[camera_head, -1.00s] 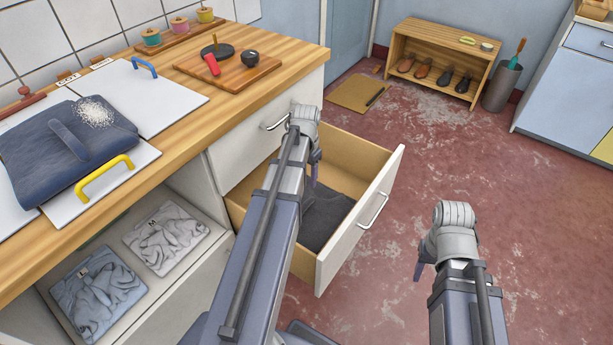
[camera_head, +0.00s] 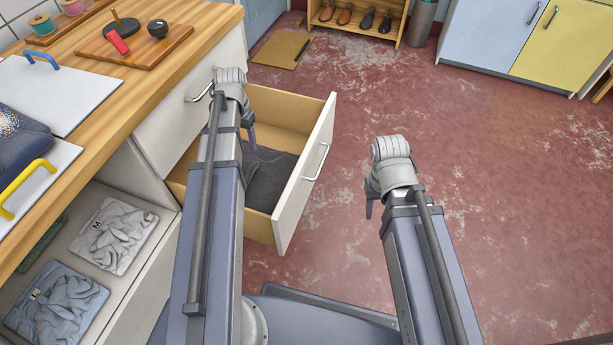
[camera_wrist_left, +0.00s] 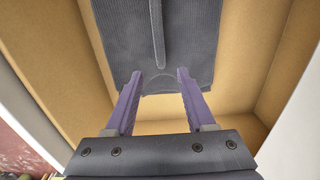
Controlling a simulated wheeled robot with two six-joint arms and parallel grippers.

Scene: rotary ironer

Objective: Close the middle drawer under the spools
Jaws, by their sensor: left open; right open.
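The open drawer (camera_head: 305,187) has a white front with a metal handle and a pale wooden box. It sticks out from the counter, below a shut white drawer front (camera_head: 180,118). A dark grey folded cloth (camera_head: 262,180) lies in it, also seen in the left wrist view (camera_wrist_left: 190,40). My left gripper (camera_head: 250,133) is over the open drawer, pointing down. In the left wrist view its two purple fingers (camera_wrist_left: 160,82) are apart with nothing between them, above the cloth. My right gripper (camera_head: 370,207) is open over the floor, right of the drawer front. The spools (camera_head: 42,25) stand on the counter.
The wooden counter (camera_head: 130,93) carries a board (camera_head: 133,45) with a red-handled item and a dark knob. Folded shirts (camera_head: 114,236) lie on an open shelf left of the drawer. The red floor (camera_head: 480,180) right of the drawer is clear. A shoe rack (camera_head: 355,20) stands behind.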

